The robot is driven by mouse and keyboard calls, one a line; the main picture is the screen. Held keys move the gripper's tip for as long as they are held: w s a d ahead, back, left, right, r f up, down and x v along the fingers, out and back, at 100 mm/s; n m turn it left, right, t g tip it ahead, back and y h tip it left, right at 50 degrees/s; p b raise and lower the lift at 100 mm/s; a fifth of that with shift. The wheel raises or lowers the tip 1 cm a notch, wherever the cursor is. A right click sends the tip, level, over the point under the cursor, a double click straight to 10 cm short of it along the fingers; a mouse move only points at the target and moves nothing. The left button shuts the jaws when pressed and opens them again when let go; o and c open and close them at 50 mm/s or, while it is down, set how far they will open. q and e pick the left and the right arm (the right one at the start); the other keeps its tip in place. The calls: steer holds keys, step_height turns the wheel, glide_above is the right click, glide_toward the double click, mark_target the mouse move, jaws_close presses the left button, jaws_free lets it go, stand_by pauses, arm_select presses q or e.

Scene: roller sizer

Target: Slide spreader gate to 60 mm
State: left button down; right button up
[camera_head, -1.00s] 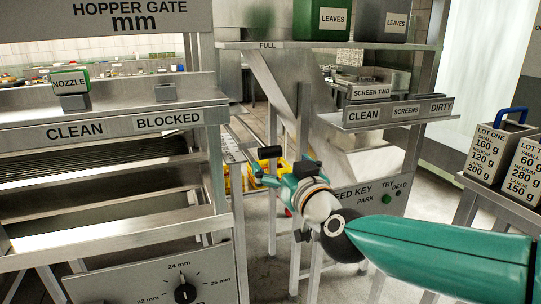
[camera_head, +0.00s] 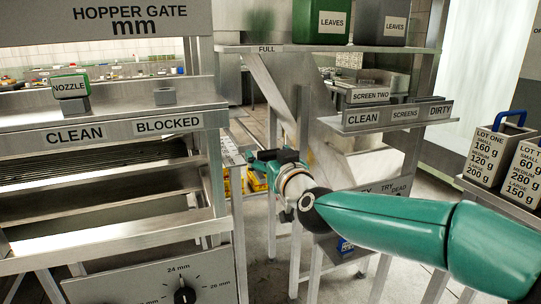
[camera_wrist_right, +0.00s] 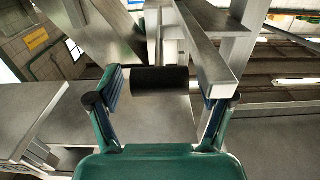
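A black cylindrical grip (camera_wrist_right: 160,79), which looks like the spreader gate's handle, lies crosswise between and just beyond my right fingertips in the right wrist view. It sits on a metal bar; in the head view a small dark piece (camera_head: 267,154) shows at the gripper. My right gripper (camera_head: 270,163) is beside the metal frame at the middle of the head view. In the wrist view it (camera_wrist_right: 163,92) is open, with fingers wide apart on both sides of the grip. I cannot tell whether a finger touches it. No 60 mm mark is readable. My left gripper is out of view.
The hopper-gate stand (camera_head: 130,113) with nozzle block and dial is at left. A slanted metal chute (camera_head: 270,90) rises behind the gripper. The screens shelf (camera_head: 395,115) and feed-key panel, partly covered by my arm, are at right. Lot containers (camera_head: 495,155) stand far right.

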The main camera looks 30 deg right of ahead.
mark_target(261, 145)
steer(key=c, duration=0.9)
steer(key=p+x, duration=0.1)
steer(key=x, duration=0.5)
steer(key=shift+d, duration=0.1)
steer(key=o, duration=1.6)
steer(key=shift+s, duration=0.1)
steer(key=v, duration=1.1)
steer(key=shift+s+a, duration=0.3)
steer(key=shift+s, duration=0.05)
